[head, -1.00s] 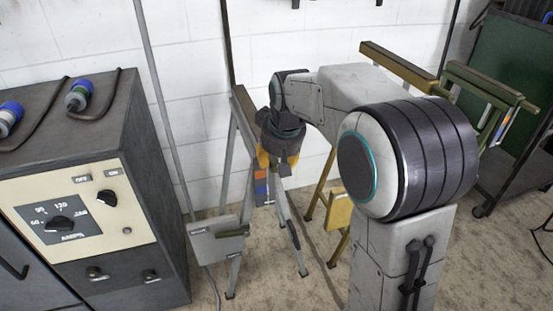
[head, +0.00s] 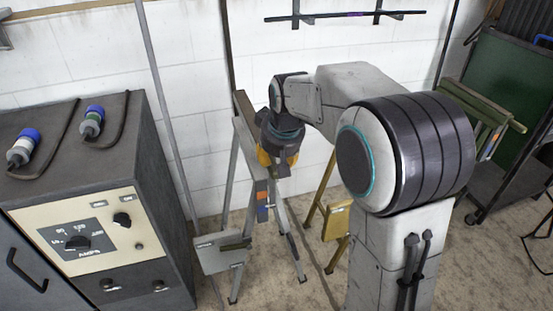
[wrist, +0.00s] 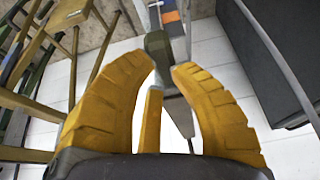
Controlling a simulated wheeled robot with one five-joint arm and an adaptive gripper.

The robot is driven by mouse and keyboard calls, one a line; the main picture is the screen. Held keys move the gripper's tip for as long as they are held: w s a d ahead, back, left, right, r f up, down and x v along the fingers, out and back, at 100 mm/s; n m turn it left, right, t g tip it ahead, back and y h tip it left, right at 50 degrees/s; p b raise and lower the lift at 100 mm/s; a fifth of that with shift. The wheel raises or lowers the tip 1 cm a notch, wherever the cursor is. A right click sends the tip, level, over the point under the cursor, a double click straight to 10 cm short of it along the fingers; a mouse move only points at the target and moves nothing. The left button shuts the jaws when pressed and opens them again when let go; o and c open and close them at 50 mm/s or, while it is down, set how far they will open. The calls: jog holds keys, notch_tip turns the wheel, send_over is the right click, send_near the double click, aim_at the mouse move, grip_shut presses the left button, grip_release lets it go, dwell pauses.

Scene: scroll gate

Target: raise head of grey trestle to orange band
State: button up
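The grey trestle (head: 229,178) stands by the wall, left of my arm in the head view; its head bar (head: 243,106) is at the top of the splayed legs. An orange band (head: 262,196) shows on its upright, with blue beside it. The orange band is also in the wrist view (wrist: 171,16). My gripper (head: 276,168) is at the right side of the trestle, partly hiding it. In the wrist view my gripper's yellow fingers (wrist: 162,69) are apart. A dark knob-like part (wrist: 158,44) of the trestle lies near the fingertips; contact cannot be told.
A dark cabinet with dials (head: 90,235) stands at left. A yellow trestle (head: 335,220) and an olive trestle (head: 485,110) are behind my arm to the right. A green-backed cart (head: 510,90) is at far right. A rack (head: 345,15) hangs on the wall.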

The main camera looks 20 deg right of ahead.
jog(key=o, duration=0.8)
jog(key=shift+s+f, duration=0.1)
jog(key=shift+f, duration=0.1)
jog(key=shift+d, duration=0.1)
jog(key=shift+r, duration=0.1)
jog(key=v, duration=1.2)
jog(key=shift+o, duration=0.3)
